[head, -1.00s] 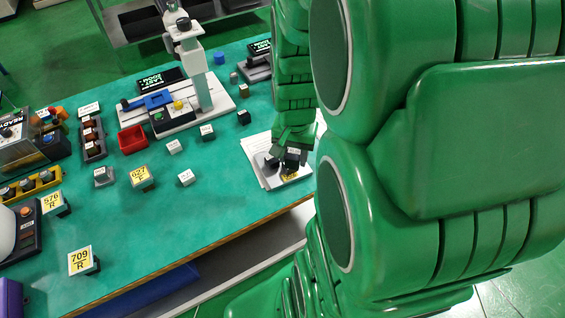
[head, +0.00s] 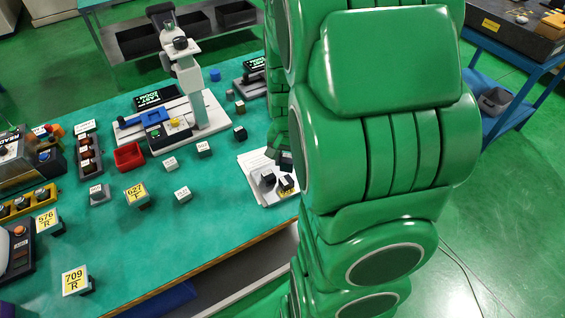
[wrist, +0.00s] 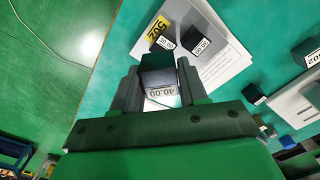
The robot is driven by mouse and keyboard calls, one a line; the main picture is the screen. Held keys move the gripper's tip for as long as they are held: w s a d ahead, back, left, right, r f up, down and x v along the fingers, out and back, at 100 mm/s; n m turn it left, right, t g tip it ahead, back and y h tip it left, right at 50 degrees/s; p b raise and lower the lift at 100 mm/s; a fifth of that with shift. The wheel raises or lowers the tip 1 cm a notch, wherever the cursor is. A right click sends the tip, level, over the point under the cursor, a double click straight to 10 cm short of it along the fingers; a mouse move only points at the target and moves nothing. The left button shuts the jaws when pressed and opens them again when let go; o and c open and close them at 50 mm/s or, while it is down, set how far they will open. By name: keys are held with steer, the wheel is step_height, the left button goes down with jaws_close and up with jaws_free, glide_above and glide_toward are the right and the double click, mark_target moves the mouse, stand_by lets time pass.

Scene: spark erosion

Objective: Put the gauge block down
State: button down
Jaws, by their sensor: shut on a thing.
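My gripper (wrist: 158,68) is shut on a dark grey gauge block (wrist: 158,82) with a white label reading 40.00, seen between the two fingers in the wrist view. White sheets of paper (wrist: 232,62) lie just beyond it, with small dark blocks on them. One block (wrist: 166,43) and another block (wrist: 200,47) have white labels; a yellow tag (wrist: 157,28) stands beside them. In the head view the gripper (head: 285,160) is mostly hidden behind my arm, near the right edge of the papers (head: 257,187). Contact beneath the held block cannot be told.
A stand (head: 190,85) with a white base is behind the papers. A red bin (head: 129,156) and several small labelled blocks, including one block (head: 183,195), are to the left. The table front edge (head: 222,252) is close to the papers. Bare green tabletop (head: 190,235) lies left of them.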

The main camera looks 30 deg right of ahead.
steer(key=shift+w+d+f, duration=0.35)
steer(key=shift+w+f, duration=0.65)
steer(key=shift+f, duration=0.1)
steer(key=shift+w+d+f, duration=0.35)
steer(key=shift+w+f, duration=0.7)
steer(key=shift+f, duration=0.05)
steer(key=shift+w+d+f, duration=0.35)
steer(key=shift+w+f, duration=0.65)
steer(key=shift+f, duration=1.7)
steer(key=shift+f, duration=0.1)
steer(key=c, duration=0.6)
jaws_free()
step_height(320, 180, up, 11)
steer(key=s+a+r+n, duration=0.5)
steer(key=s+a+r, duration=0.6)
steer(key=s, duration=0.1)
steer(key=s+a+r+n+g, duration=0.1)
steer(key=s+a+r+n, duration=0.1)
steer(key=s, duration=0.5)
steer(key=s+a+r+n, duration=0.2)
steer(key=s+a, duration=0.1)
steer(key=s, duration=0.4)
steer(key=shift+a+g, duration=0.2)
steer(key=shift+g, duration=0.2)
